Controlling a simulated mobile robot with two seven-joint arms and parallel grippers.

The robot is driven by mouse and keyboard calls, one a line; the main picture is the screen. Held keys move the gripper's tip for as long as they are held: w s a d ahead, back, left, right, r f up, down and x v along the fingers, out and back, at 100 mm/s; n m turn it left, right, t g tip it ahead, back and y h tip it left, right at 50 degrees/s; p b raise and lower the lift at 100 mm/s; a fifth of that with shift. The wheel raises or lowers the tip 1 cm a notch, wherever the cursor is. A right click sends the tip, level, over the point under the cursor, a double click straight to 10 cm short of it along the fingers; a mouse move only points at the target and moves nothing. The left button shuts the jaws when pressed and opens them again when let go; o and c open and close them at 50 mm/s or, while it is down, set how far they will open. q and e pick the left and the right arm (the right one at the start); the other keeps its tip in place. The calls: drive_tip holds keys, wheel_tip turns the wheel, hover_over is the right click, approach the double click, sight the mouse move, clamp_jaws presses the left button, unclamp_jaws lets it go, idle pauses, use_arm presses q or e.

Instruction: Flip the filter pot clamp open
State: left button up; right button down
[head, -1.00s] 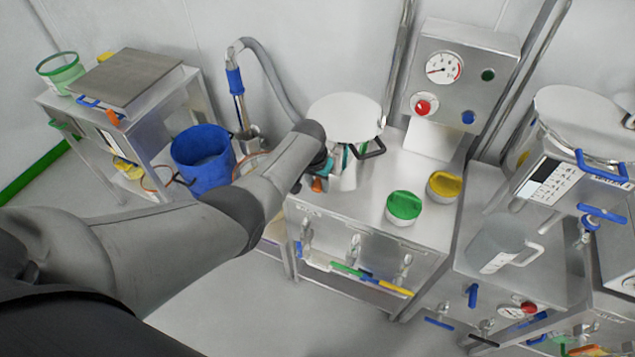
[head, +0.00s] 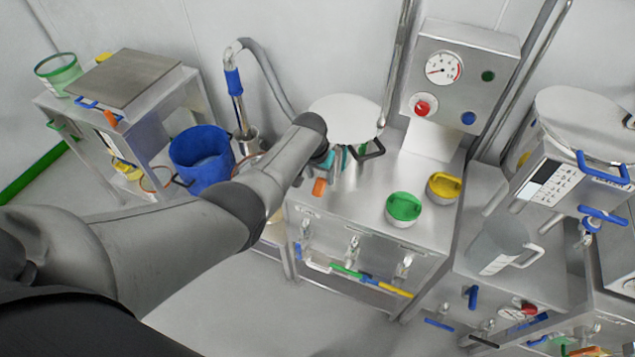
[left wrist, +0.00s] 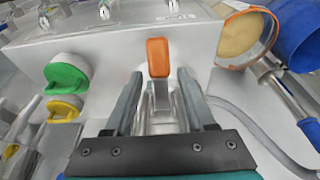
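The filter pot (head: 345,118) stands at the back left of the steel table, its round white lid showing and its front partly hidden by my left arm. The clamp's orange grip (head: 319,187) sticks out below my left gripper (head: 328,163). In the left wrist view the orange grip (left wrist: 158,57) lies just beyond the fingertips, and its metal lever runs back between the two fingers. The left gripper (left wrist: 160,85) is open, with a gap visible on both sides of the lever. My right gripper is not in view.
A green-topped container (head: 404,206) and a yellow-topped one (head: 444,186) stand on the steel table (head: 350,213), right of the pot. A gauge panel (head: 460,80) rises behind. A blue bucket (head: 201,160) and a hose wand (head: 236,95) are at the left.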

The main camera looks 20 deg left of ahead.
use_arm(q)
drive_tip(key=shift+o, duration=0.7)
drive_tip(key=shift+s+f, duration=0.15)
drive_tip(key=shift+s, duration=0.25)
drive_tip(key=shift+s+r, duration=0.1)
drive_tip(key=shift+r, duration=0.2)
drive_tip(key=p+v, duration=0.5)
drive_tip(key=v, duration=0.9)
drive_tip(key=shift+r, duration=0.35)
